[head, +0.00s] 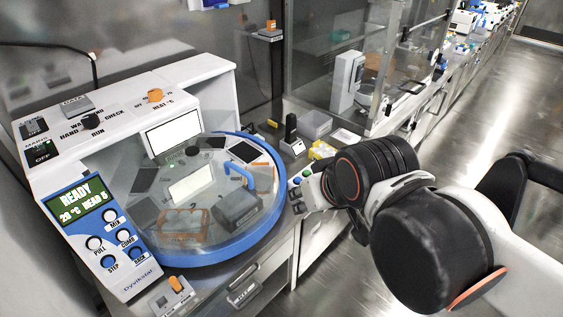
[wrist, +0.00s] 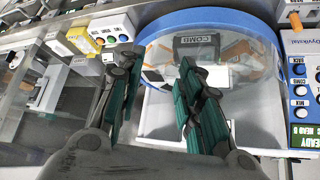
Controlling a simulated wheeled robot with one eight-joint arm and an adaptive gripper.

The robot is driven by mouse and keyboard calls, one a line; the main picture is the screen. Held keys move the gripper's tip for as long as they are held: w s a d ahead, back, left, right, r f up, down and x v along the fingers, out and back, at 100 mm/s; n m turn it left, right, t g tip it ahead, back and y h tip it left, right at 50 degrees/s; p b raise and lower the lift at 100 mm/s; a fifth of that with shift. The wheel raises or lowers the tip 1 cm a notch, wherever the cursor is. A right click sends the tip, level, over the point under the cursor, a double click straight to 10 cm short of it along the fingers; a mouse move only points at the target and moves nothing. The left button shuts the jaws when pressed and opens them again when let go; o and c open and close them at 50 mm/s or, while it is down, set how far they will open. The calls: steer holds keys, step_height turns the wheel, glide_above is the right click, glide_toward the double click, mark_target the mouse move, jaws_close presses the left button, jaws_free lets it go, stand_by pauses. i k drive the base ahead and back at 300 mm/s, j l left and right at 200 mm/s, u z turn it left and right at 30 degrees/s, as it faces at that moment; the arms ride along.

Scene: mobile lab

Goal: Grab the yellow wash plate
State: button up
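A yellow plate-like item, taken as the wash plate (head: 322,150), lies on the counter to the right of the blue-rimmed round machine, just behind my arm. In the wrist view a yellow block-like item (wrist: 84,40) shows at the upper left, beside a white panel with knobs; it looks like the same thing. My gripper (wrist: 157,62) has its two teal-padded fingers spread, with nothing between them. The yellow item is outside the fingers, left of the left fingertip in the wrist view, and apart from them. My arm hides the gripper in the head view.
The round machine has a clear lid with a blue rim (head: 268,222), and its display (head: 82,196) reads READY. A dark upright device (head: 291,130) and a pale box (head: 315,124) stand near the yellow item. A glass enclosure (head: 392,75) stands behind. Floor at right is open.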

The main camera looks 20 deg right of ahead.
mark_target(319, 150)
steer(key=l, duration=0.55)
steer(key=k+l+u, duration=0.15)
steer(key=l, duration=0.9)
steer(key=k+l+u, duration=0.15)
steer(key=l, duration=0.35)
